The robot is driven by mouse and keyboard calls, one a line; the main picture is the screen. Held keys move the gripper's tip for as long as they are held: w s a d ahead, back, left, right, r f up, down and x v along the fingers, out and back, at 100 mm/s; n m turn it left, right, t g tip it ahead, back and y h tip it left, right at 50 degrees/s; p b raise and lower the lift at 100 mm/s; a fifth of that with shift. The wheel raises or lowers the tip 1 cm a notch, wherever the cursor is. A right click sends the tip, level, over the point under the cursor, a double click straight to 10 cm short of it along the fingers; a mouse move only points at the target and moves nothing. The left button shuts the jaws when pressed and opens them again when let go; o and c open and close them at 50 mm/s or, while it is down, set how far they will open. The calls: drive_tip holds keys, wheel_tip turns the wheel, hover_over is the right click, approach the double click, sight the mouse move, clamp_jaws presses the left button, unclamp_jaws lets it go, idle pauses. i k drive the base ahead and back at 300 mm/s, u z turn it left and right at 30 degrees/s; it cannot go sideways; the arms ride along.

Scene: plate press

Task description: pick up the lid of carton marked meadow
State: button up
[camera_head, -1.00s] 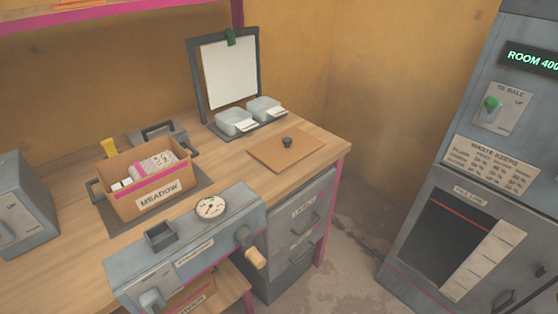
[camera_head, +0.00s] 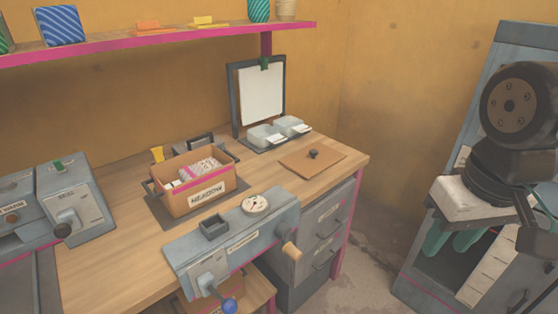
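The carton marked MEADOW (camera_head: 193,203) stands open on a dark mat on the bench, with small white packets inside. A flat brown lid (camera_head: 331,162) with a dark round knob (camera_head: 313,153) lies apart from it, near the bench's right end. My gripper (camera_head: 452,243) is at the right, in front of the grey machine and well away from the lid. Its two green fingers point down with a gap between them, and I see nothing held.
Two grey trays (camera_head: 265,135) and a clipboard (camera_head: 262,93) stand behind the lid. A grey press unit (camera_head: 235,240) with a dial fills the bench front. The grey machine (camera_head: 420,283) stands right, across a floor gap. A pink-edged shelf (camera_head: 180,37) hangs above.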

sight(308, 162)
drive_tip(key=u, duration=0.05)
drive_tip(key=i, duration=1)
